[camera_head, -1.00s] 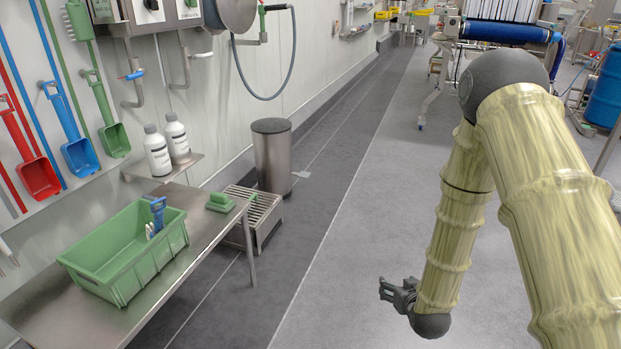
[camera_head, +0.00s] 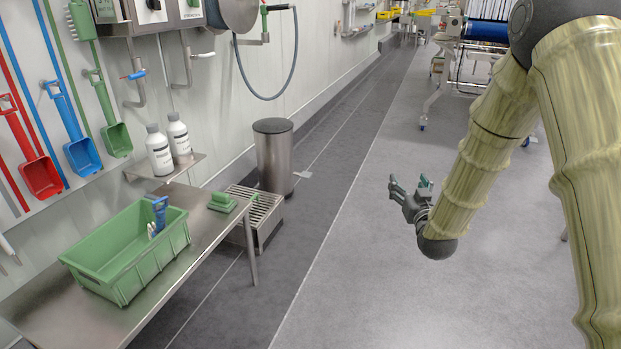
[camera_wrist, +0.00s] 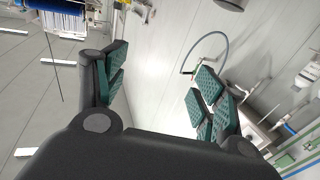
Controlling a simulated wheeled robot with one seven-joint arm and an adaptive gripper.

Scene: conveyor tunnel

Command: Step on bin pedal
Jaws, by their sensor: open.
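The bin (camera_head: 273,157) is a grey steel cylinder with a dark lid, upright on the floor by the left wall. Its lid is shut. A small flat pedal (camera_head: 302,174) sticks out low on its right side. My gripper (camera_head: 408,186) is in the air over the floor, right of the bin and apart from it. In the wrist view my gripper (camera_wrist: 160,85) shows its green-padded fingers spread with nothing between them. I cannot make out the bin in the wrist view.
A steel table (camera_head: 200,228) holding a green crate (camera_head: 105,272) stands at the front left. A low slatted steel unit (camera_head: 262,214) sits just in front of the bin. A hose (camera_head: 293,62) hangs on the wall. The floor (camera_head: 370,270) right of the bin is clear.

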